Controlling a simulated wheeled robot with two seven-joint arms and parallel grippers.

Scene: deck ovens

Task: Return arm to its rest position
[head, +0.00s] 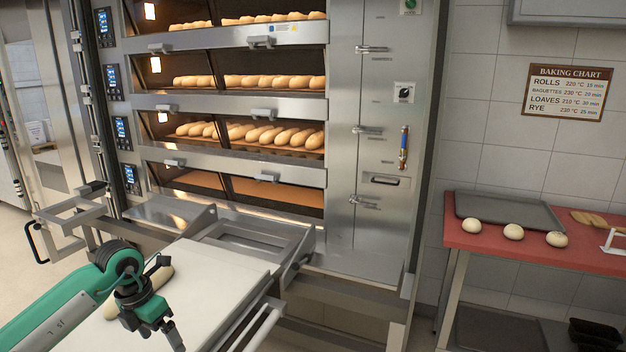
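My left arm, green and dark grey, comes in from the lower left. Its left gripper (168,322) hangs over the white loader belt (215,268) in front of the ovens. A pale, long piece of dough (163,275) lies on the belt, partly hidden behind the gripper. Whether the fingers are open, shut or touching the dough is not clear. My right arm and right gripper are not in view.
The deck oven (245,104) holds loaves on its upper decks; the lowest deck (265,192) looks empty. A metal loader frame (250,238) stands before it. At right, a red table (490,238) carries a grey tray (508,211) and three round dough pieces (514,232).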

